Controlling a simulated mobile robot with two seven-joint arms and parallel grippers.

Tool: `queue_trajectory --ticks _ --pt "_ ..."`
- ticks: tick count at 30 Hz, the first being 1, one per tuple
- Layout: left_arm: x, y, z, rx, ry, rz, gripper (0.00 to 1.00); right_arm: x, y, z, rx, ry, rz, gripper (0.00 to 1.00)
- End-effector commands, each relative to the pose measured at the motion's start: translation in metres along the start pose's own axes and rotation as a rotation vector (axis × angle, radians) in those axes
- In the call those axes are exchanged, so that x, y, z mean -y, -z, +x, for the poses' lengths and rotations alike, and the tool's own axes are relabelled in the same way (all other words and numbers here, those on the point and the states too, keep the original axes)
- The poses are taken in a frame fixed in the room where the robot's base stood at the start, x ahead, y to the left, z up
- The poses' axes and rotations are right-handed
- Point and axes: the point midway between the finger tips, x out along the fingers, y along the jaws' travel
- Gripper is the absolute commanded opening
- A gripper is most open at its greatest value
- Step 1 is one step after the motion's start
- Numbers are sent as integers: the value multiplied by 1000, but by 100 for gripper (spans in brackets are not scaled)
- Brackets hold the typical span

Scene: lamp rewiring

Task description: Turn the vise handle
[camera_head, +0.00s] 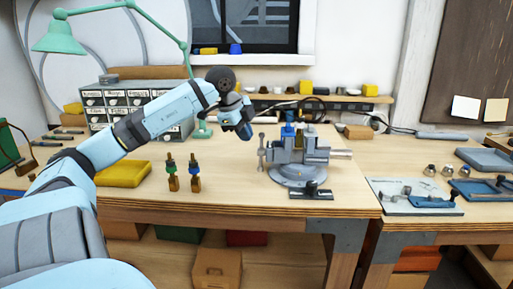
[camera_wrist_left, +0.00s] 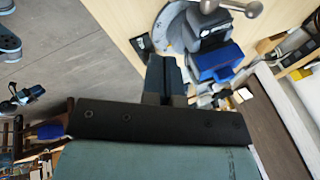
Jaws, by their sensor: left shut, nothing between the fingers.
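The grey vise (camera_head: 300,152) stands on a round base on the wooden workbench, right of centre. Its handle (camera_head: 262,152) is a bar with rounded ends on the vise's left side, close to upright. In the left wrist view the handle (camera_wrist_left: 238,8) shows at the top edge, with the vise (camera_wrist_left: 205,32) below it. A blue part (camera_head: 287,132) sits at the vise's top. My left gripper (camera_head: 245,132) is shut and empty, above and left of the handle and apart from it. Its fingers also show in the left wrist view (camera_wrist_left: 164,70). My right gripper is out of view.
A small dark metal piece (camera_head: 311,191) lies before the vise. A green lamp (camera_head: 60,38) and drawer cabinet (camera_head: 115,100) stand behind my arm.

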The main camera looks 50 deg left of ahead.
Motion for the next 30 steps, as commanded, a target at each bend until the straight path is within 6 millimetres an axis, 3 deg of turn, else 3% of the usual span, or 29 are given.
queue_trajectory --ticks 4,11,25,30 --pt "6 -13 -9 -47 -36 -276 0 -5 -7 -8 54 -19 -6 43" --pt "5 -17 0 -61 -50 -380 0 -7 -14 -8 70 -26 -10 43" --pt "2 -11 88 -57 -47 -374 0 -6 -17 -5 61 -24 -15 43" --pt "6 -12 101 -62 -44 -375 0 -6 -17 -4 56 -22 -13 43"
